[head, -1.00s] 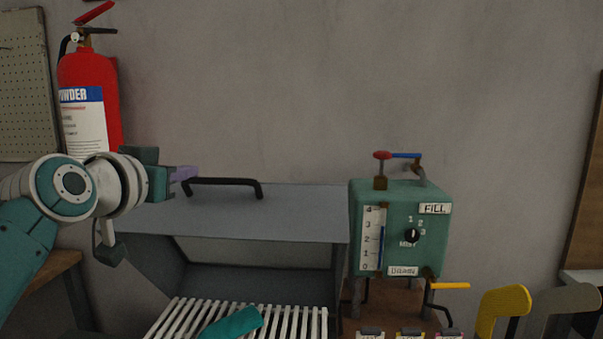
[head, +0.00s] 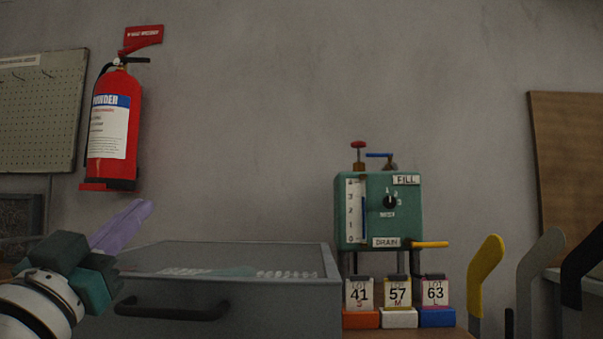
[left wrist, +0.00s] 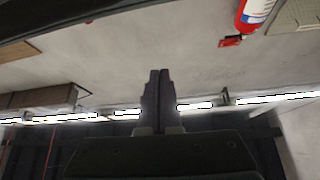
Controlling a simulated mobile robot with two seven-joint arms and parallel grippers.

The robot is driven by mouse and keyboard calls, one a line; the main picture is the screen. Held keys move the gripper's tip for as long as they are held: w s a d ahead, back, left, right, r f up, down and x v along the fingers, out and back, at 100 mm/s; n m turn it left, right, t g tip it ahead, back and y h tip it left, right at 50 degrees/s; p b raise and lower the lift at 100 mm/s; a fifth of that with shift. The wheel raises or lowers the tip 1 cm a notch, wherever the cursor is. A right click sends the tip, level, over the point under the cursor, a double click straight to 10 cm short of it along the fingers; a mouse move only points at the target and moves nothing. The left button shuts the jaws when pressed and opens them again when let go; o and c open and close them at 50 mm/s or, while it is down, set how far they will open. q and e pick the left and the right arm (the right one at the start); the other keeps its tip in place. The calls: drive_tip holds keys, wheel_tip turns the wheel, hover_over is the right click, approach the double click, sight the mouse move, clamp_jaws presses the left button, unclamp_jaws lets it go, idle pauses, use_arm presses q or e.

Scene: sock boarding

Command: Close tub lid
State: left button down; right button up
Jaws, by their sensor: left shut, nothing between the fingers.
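The tub body beneath is cut off by the lower picture edge. My left gripper (head: 146,207), with lavender fingers, is shut and empty. It is above and left of the handle, apart from it, with its fingers tilted up and right. In the left wrist view the fingers (left wrist: 160,72) are together with nothing between them. My right gripper is not in view.
A green fill-and-drain box (head: 378,212) stands right of the tub, above several numbered tags. Yellow, grey and black upright forms (head: 485,270) stand farther right. A red fire extinguisher (head: 112,125) hangs on the wall at left. The wall above the tub is clear.

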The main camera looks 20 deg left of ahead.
sight(121, 311)
use_arm(q)
drive_tip(key=s+f+t+b, duration=0.1)
drive_tip(key=f+b, duration=0.3)
drive_tip(key=s+f+t+b, duration=0.1)
drive_tip(key=f+b, duration=0.3)
drive_tip(key=s+f+t+b, duration=0.1)
drive_tip(key=f+b, duration=0.3)
drive_tip(key=b, duration=0.1)
drive_tip(key=shift+s+d+m+t, duration=0.25)
drive_tip(key=shift+d+m+t, duration=0.05)
drive_tip(key=shift+d+m, duration=0.1)
drive_tip(key=shift+f, duration=0.1)
